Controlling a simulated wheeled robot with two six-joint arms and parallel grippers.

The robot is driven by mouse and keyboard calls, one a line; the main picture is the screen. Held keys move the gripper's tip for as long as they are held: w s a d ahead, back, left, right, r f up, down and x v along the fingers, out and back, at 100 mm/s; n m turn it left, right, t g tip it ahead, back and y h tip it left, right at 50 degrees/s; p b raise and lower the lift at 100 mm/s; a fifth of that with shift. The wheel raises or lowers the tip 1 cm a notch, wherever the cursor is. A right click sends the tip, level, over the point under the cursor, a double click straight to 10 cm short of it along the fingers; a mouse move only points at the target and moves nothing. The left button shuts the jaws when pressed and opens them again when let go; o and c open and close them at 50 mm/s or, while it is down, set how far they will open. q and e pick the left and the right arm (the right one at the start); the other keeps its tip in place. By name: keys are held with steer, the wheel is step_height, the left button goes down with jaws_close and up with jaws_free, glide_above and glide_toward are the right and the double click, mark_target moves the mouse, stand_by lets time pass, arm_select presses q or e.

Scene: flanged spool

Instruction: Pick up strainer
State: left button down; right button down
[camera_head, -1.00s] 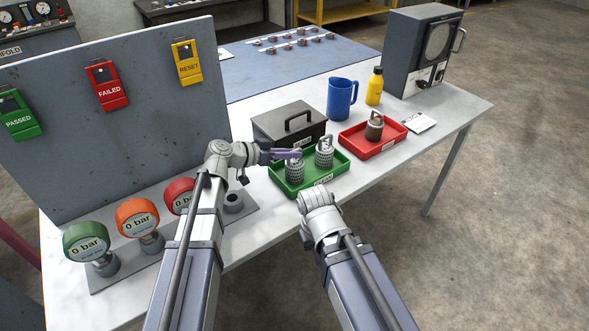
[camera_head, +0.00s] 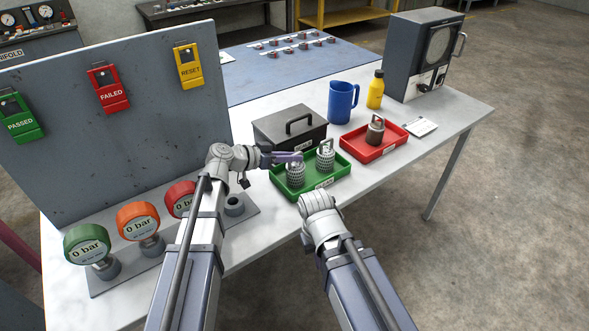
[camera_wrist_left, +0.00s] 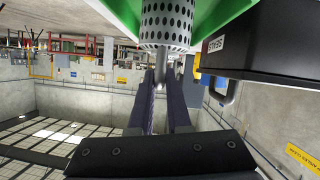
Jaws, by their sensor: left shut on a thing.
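A grey perforated strainer (camera_head: 295,175) with a loop handle on top stands upright in the left part of the green tray (camera_head: 282,188). Its perforated body also shows at the top of the left wrist view (camera_wrist_left: 166,22). My left gripper (camera_head: 292,157) reaches in from the left and is shut on this strainer's handle, which is partly hidden between the fingers (camera_wrist_left: 167,82). A second similar strainer (camera_head: 325,160) stands beside it in the same tray. My right gripper (camera_head: 318,202) is low in front of the green tray; its fingers are hidden.
A dark lidded box (camera_head: 275,132) stands close behind the green tray. A red tray (camera_head: 356,152) with a brownish strainer (camera_head: 375,132) is to the right. A blue jug (camera_head: 342,102) and yellow bottle (camera_head: 375,90) stand behind. Gauges (camera_head: 140,222) line the left side.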

arm_select(q)
steer(key=shift+r, duration=0.1)
step_height(320, 180, up, 10)
steer(key=p, duration=1)
steer(key=shift+a, duration=0.1)
